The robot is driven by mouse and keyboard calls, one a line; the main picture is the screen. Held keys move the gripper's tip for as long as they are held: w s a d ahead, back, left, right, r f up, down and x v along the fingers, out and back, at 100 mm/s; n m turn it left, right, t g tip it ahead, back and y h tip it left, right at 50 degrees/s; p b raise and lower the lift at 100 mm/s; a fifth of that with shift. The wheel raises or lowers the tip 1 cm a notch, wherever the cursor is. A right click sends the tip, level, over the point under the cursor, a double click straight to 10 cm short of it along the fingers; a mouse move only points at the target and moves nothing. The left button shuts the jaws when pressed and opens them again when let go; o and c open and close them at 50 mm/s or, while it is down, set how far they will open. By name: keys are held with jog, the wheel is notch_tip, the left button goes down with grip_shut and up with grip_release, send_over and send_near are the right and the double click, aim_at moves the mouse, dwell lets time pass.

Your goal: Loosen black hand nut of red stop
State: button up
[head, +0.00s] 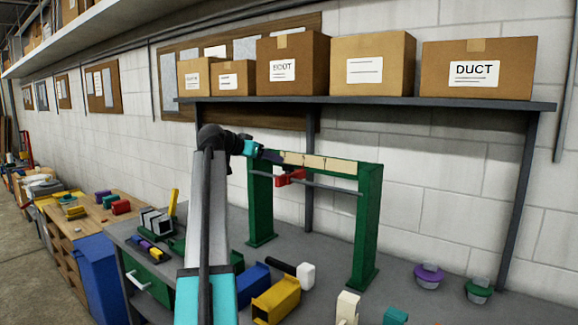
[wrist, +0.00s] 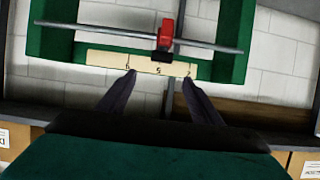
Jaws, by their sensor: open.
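The red stop (head: 289,178) sits on a thin grey rod (head: 330,187) that spans the green frame (head: 366,220). In the wrist view the red stop (wrist: 166,34) is on the rod, with the black hand nut (wrist: 162,56) on its lower side, near the edge of the pale ruler strip (wrist: 110,60). My gripper (wrist: 159,78) is open and empty. Its tips appear at the strip's lower edge, either side of the nut's line, not around the nut. In the head view my gripper (head: 270,157) is at the frame's upper left; the nut is not clear there.
A shelf (head: 370,103) with cardboard boxes (head: 292,63) hangs behind and above the frame. The bench inside the frame is mostly clear.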

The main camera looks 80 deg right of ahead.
aim_at(288, 169)
jog(key=shift+d, duration=0.1)
dwell(0.3)
jog(key=p+x, duration=0.3)
jog(key=x, duration=1)
jog(key=shift+s+d+f, duration=0.1)
jog(key=shift+d+f, duration=0.1)
jog(key=shift+d, duration=0.05)
